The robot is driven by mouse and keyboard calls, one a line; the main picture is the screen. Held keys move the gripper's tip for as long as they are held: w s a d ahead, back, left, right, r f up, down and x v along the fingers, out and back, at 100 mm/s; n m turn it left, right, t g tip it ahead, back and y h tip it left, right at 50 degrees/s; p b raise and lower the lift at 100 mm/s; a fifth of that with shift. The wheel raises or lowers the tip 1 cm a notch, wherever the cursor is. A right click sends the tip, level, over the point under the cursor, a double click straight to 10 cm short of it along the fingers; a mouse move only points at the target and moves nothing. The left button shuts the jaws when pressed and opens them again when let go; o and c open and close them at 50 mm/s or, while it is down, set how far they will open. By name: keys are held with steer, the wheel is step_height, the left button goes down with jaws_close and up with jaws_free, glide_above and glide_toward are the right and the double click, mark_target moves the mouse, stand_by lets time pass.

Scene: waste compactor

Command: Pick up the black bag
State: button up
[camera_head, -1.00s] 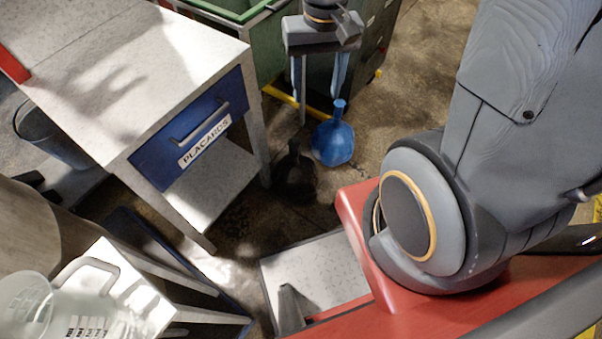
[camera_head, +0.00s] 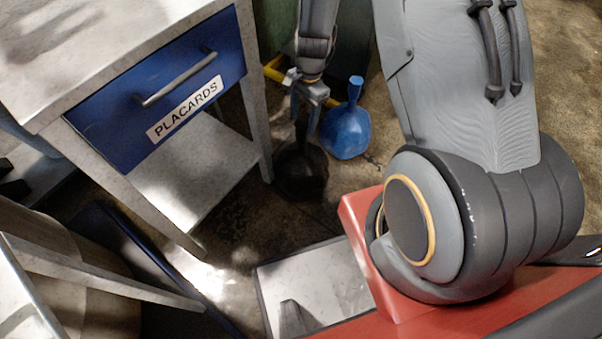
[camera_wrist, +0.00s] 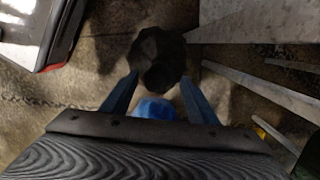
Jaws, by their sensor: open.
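The black bag (camera_head: 300,175) is a dark, knotted sack standing on the floor beside the table leg. It is dark against shadow, so its outline is hard to see. My gripper (camera_head: 303,122) is open and points down, with its fingers close to the bag's neck. In the wrist view the black bag (camera_wrist: 158,62) lies just beyond and between the tips of the two blue fingers (camera_wrist: 160,78). I cannot tell whether the fingers touch it.
A blue bag (camera_head: 346,132) stands right beside the black one. The table with the blue "PLACARDS" drawer (camera_head: 160,110) is close on the left, its leg (camera_head: 254,120) next to the bag. A green container (camera_head: 350,45) stands behind. Open floor (camera_head: 555,80) lies to the right.

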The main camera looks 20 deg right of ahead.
mark_target(301, 135)
steer(key=f, duration=0.2)
steer(key=f+b, duration=0.1)
steer(key=f, duration=0.2)
steer(key=f+b, duration=0.1)
steer(key=f, duration=0.1)
steer(key=shift+s+a+f, duration=0.2)
steer(key=shift+a+f, duration=0.1)
steer(key=shift+a, duration=0.1)
steer(key=shift+r, duration=0.1)
jaws_close()
